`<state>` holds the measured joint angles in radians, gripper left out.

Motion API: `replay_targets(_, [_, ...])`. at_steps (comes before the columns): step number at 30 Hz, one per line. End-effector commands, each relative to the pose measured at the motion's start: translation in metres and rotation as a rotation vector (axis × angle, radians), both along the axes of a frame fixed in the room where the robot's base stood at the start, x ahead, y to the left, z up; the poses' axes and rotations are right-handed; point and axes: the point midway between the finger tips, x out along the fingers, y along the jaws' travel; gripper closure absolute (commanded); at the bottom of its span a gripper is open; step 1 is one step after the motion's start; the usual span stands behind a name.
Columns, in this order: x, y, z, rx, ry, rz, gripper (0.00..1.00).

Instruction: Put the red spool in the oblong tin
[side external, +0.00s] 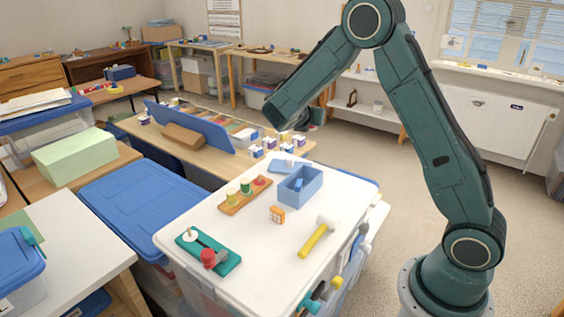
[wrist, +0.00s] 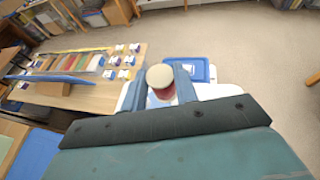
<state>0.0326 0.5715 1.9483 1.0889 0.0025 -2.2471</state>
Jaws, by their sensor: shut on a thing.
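My gripper (wrist: 166,84) is shut on the red spool (wrist: 163,94) in the wrist view. The spool has a round cream top and a red side, and sits between the two blue-grey fingers. In the side external view my fingers and the held spool are hard to make out at the end of the arm, which is raised above and behind the white table top. The oblong tin (side external: 313,190) is a blue open-topped box on the white top, apart from the gripper. Its floor is partly hidden by its walls.
A wooden rack (side external: 230,209) with yellow, green and red pieces stands left of the tin. An orange cube (side external: 277,214), a yellow-handled mallet (side external: 313,241) and a teal board (side external: 222,266) lie nearer. A low desk (side external: 200,150) with small boxes is behind.

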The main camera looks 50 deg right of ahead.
Motion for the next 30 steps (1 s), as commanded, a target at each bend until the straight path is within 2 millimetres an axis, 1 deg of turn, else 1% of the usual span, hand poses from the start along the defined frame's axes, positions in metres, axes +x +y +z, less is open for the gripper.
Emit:
replay_targets(1, [0.000, 0.000, -0.010, -0.001, 0.006, 0.001, 0.93])
replay_targets(9, [0.000, 0.000, -0.058, 0.000, 0.006, 0.002, 0.93])
replay_targets(21, [0.000, 0.000, -0.121, 0.000, 0.004, 0.002, 0.93])
replay_targets(25, [0.000, 0.000, -0.133, -0.001, 0.003, 0.001, 0.93])
replay_targets(30, [0.001, 0.000, -0.138, -0.001, -0.001, 0.001, 0.93])
